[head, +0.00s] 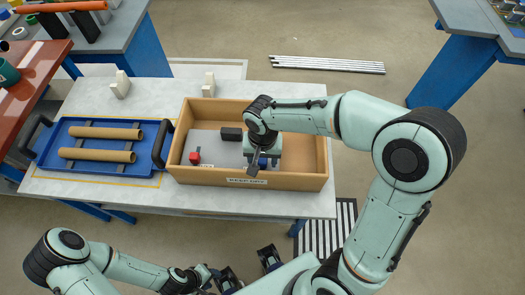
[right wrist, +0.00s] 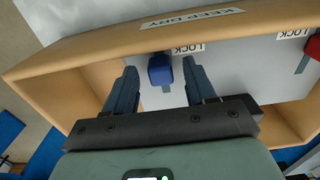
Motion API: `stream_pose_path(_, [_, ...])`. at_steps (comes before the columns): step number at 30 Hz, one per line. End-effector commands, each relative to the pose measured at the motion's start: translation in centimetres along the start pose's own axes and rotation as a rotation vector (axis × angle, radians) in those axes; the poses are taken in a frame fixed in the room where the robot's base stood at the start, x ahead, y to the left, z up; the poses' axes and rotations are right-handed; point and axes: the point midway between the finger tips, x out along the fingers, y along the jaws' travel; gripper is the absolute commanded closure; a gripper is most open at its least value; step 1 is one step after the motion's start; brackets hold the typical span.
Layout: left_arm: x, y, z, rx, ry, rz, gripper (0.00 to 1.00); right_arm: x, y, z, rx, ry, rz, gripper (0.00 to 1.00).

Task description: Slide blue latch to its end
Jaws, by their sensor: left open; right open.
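The blue latch (right wrist: 160,70) is a small blue block on a slot in a pale panel inside a wooden box, near a LOCK label. In the head view only a bit of the blue latch (head: 263,162) shows beneath my right gripper. My right gripper (right wrist: 158,78) is open, with one finger on each side of the blue latch; gaps show between the fingers and the latch. My right arm reaches down into the box from the right. My left gripper (head: 206,275) is low in the head view, away from the table, and open.
The wooden box (head: 245,181), labelled KEEP DRY, has raised walls around the panel. A red latch (head: 195,157) and a dark block (head: 231,134) are inside. A blue tray (head: 98,169) with two brown tubes (head: 97,154) stands to the left on the table.

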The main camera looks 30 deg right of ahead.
Motion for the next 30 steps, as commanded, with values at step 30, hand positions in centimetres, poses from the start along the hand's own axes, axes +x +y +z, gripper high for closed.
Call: stream_pose_path(30, [-1.9, 0.8, -0.5, 0.003, 0.009, 0.003, 0.57, -13.1, 0.0, 0.2, -0.001, -0.001, -0.001, 0.45])
